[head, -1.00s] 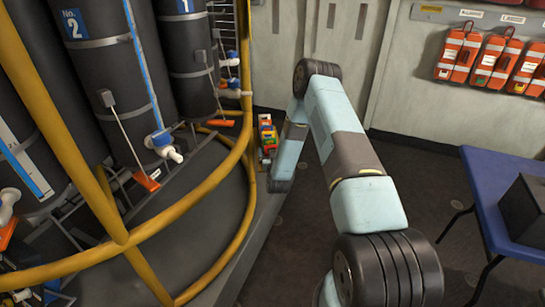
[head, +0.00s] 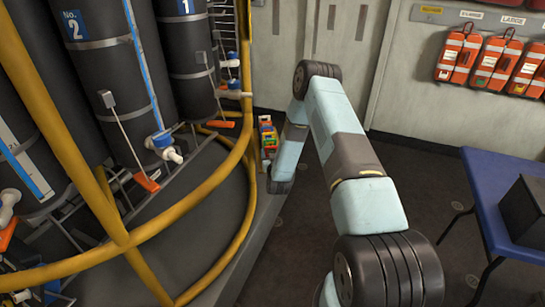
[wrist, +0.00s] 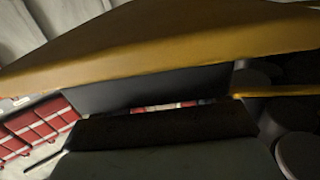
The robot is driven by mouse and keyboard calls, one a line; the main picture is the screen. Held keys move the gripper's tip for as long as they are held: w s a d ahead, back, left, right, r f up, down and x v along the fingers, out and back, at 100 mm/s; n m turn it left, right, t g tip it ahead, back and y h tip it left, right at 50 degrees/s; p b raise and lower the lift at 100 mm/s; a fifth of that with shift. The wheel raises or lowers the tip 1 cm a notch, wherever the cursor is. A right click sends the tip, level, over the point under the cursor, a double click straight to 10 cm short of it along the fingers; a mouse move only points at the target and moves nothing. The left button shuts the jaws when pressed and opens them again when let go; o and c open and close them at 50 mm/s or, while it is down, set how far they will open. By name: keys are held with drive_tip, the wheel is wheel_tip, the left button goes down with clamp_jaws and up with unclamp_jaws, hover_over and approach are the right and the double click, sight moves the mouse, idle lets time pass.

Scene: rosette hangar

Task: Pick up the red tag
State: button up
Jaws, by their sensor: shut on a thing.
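I cannot make out the red tag for certain in either view. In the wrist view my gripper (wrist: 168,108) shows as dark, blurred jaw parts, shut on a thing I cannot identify. A small red and white sliver (wrist: 180,104) shows at the narrow gap there; I cannot tell if it is held or behind. In the head view my forearm hides the gripper. A small stack of coloured pieces (head: 267,132), with red, yellow, green and blue, is on the floor just left of my forearm.
Yellow rails (head: 225,170) curve around dark cylinders (head: 102,75) on the left. A broad orange-yellow surface (wrist: 190,40) lies close across the wrist view. Red packs (head: 487,62) hang on the right wall. A blue table (head: 490,190) bears a black box (head: 528,210). Floor between is clear.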

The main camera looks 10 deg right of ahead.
drive_tip(key=shift+r, duration=0.1)
drive_tip(key=shift+r, duration=0.2)
drive_tip(key=r, duration=0.3)
drive_tip(key=shift+s+r, duration=0.2)
drive_tip(key=shift+s, duration=0.1)
drive_tip(key=s+a+r, duration=0.1)
drive_tip(key=s+r, duration=0.8)
drive_tip(key=s, duration=0.4)
drive_tip(key=shift+s+a, duration=0.15)
